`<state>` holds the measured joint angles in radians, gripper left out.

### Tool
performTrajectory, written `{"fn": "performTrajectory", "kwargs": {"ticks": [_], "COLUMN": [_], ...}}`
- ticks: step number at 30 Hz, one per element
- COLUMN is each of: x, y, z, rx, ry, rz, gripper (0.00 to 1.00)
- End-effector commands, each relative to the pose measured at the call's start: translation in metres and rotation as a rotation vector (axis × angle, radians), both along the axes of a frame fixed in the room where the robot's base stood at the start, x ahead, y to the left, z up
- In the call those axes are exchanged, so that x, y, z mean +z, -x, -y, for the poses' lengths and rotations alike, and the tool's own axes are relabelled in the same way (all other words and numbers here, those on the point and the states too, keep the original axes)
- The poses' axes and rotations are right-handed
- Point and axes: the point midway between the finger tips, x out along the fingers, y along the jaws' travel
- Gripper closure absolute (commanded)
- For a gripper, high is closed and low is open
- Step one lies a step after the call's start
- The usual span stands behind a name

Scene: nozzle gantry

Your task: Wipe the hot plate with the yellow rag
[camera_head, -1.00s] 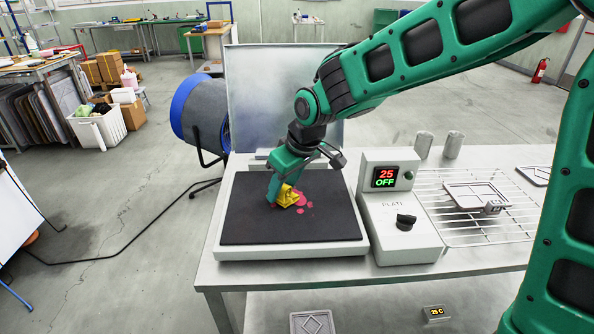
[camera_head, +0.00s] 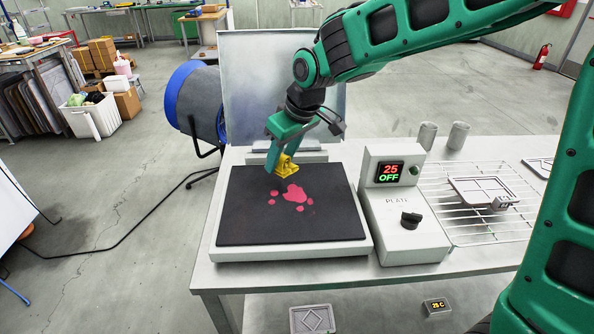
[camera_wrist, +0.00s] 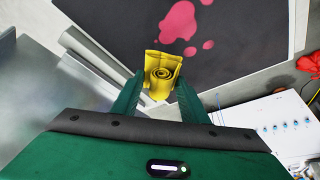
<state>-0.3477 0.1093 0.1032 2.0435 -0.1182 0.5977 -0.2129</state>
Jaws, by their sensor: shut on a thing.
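The hot plate (camera_head: 245,215) is a flat black plate in a pale frame on the metal table. Red-pink spots (camera_head: 294,194) lie around its middle, one large blot and several small ones; they also show in the wrist view (camera_wrist: 178,22). My gripper (camera_head: 280,164) is at the far part of the plate, beyond the spots. It is shut on the folded yellow rag (camera_head: 286,166), which also sits between the fingers in the wrist view (camera_wrist: 162,72). The rag appears raised off the plate; the exact gap is hard to tell.
The control box (camera_head: 402,215) right of the plate reads 25 OFF and has a black knob. A wire rack (camera_head: 465,225) with a metal frame piece lies further right. Two grey cylinders (camera_head: 458,135) stand behind it. An upright metal sheet (camera_head: 262,90) stands behind the plate.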

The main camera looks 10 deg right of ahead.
Motion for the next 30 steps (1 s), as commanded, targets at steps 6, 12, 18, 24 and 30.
{"fn": "performTrajectory", "kwargs": {"ticks": [6, 12, 18, 24, 30], "x": [0.02, 0.036, 0.04, 0.04, 0.04], "y": [0.0, 0.0, 0.001, 0.001, 0.001], "z": [0.0, 0.0, -0.001, -0.001, -0.001], "rx": [0.001, 0.001, 0.001, 0.001, 0.001], "ry": [0.0, 0.0, 0.0, 0.0, 0.0], "rz": [0.001, 0.001, -0.001, -0.001, -0.001], "gripper": [0.81, 0.81, 0.81, 0.81, 0.81]}}
